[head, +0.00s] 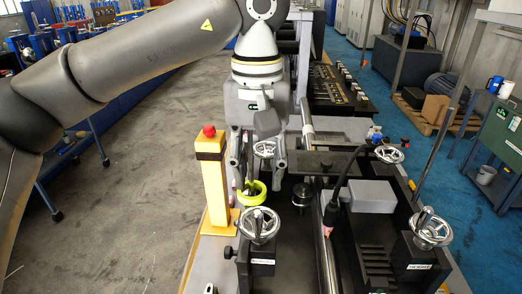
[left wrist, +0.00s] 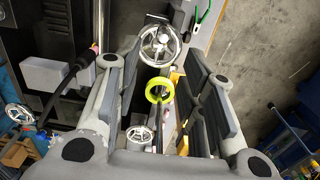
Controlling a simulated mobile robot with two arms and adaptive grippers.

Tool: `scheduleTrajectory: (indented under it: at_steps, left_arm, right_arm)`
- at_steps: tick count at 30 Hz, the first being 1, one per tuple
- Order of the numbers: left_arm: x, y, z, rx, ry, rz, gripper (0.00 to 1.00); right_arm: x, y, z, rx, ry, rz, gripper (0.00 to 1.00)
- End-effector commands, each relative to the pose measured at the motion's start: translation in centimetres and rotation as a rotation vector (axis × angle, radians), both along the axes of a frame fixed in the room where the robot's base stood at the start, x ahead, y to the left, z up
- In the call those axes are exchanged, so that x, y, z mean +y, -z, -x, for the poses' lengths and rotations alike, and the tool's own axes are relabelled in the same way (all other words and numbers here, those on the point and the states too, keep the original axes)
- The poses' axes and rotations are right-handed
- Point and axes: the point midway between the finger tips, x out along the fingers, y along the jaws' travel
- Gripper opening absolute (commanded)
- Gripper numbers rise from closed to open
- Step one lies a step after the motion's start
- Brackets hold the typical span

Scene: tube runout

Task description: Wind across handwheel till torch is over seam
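My left gripper (head: 257,172) points down with its fingers apart and nothing between the tips, above and behind the front-left handwheel. In the left wrist view my left gripper (left wrist: 150,95) is also open. The chrome front-left handwheel (head: 259,225) sits on a black block with a label too small to read. Another chrome handwheel (head: 430,230) stands on the right block, also labelled but not clearly legible. The torch (head: 331,212) is dark with a cable and a pinkish tip, beside a long metal tube (head: 325,256). I cannot make out the seam. My right gripper is not in view.
Smaller handwheels (head: 264,149) (head: 389,153) sit further back. A yellow-green ring (head: 252,194) lies near my left fingers. A yellow post with a red button (head: 209,132) stands close at the left. A grey box (head: 372,196) is right of the torch. Floor at left is clear.

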Motion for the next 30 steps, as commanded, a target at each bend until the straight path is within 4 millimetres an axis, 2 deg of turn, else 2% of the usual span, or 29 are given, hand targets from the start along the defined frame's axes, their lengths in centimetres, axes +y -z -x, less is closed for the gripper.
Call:
scheduleTrajectory:
  at_steps: [5,12,16,23,28,30]
  left_arm:
    - [0.1,1.1,0.1,-0.007,0.009,-0.013,0.37]
    - [0.1,4.0,0.1,-0.005,0.006,-0.010,0.37]
    - [0.1,5.5,0.1,-0.006,0.006,-0.009,0.37]
    - [0.1,8.3,0.1,-0.006,0.005,-0.009,0.37]
    - [0.1,10.3,0.1,-0.006,0.005,-0.008,0.37]
    - [0.0,9.5,0.1,-0.006,0.005,-0.007,0.37]
  right_arm:
    - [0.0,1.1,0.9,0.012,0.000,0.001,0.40]
    - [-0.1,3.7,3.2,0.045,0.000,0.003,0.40]
    - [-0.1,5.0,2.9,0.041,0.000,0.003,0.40]
    - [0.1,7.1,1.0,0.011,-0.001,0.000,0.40]
    - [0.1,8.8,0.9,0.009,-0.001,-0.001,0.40]
    - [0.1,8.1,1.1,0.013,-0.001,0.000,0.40]
